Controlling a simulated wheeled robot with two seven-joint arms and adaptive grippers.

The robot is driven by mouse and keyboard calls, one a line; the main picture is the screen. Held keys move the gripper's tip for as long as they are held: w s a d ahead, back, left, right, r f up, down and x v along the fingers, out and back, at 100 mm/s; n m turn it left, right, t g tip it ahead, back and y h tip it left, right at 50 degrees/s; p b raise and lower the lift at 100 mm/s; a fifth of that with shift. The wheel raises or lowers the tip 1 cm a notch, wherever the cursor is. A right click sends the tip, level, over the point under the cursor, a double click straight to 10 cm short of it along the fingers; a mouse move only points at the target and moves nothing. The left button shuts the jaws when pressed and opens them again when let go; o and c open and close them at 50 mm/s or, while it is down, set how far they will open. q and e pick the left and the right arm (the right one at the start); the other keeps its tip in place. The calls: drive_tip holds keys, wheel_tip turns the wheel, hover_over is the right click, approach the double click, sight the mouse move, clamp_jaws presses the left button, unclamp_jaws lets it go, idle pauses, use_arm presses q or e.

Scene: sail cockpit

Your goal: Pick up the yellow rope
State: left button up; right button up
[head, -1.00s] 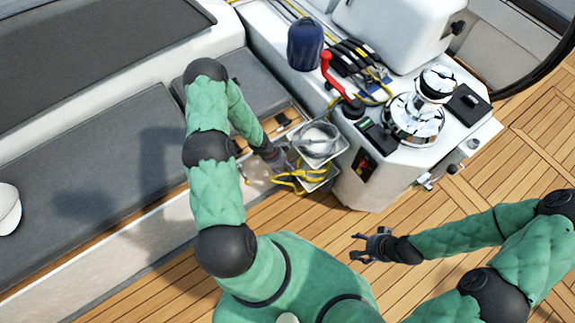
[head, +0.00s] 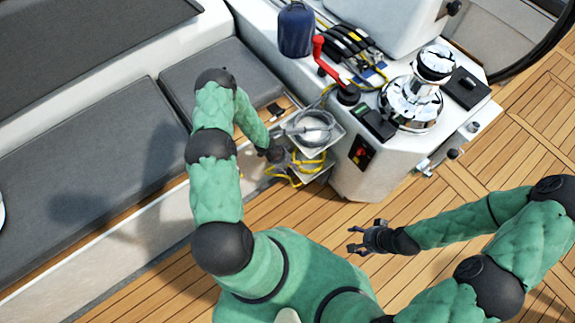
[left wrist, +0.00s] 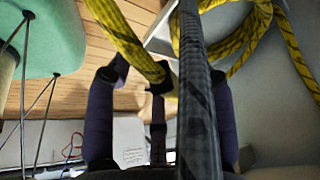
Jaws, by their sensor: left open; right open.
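The yellow rope (head: 309,166) hangs in loops over the lower white tray on the side of the white console. In the left wrist view the yellow rope (left wrist: 135,40), flecked with black, runs down between the fingers of my open left gripper (left wrist: 160,88). Whether it touches them I cannot tell. A grey rope (left wrist: 192,95) crosses close in front of the camera. In the head view my left gripper (head: 284,157) is beside the lower tray, its fingers partly hidden. My right gripper (head: 352,240) is open and empty above the deck, well away from the rope.
The upper white tray (head: 338,136) holds coiled grey rope (head: 312,127), just above the yellow rope. The console (head: 375,190) bears a chrome winch (head: 415,100) and a red lever (head: 325,60). Grey seat cushions (head: 90,170) lie left. The wooden deck (head: 440,290) is open in front.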

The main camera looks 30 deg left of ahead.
use_arm(q)
clamp_jaws()
drive_tip(key=shift+r, duration=0.1)
drive_tip(key=shift+r+p, duration=1.1)
drive_tip(key=shift+r, duration=0.3)
drive_tip(key=shift+r+p, duration=1.25)
drive_tip(key=shift+r, duration=0.3)
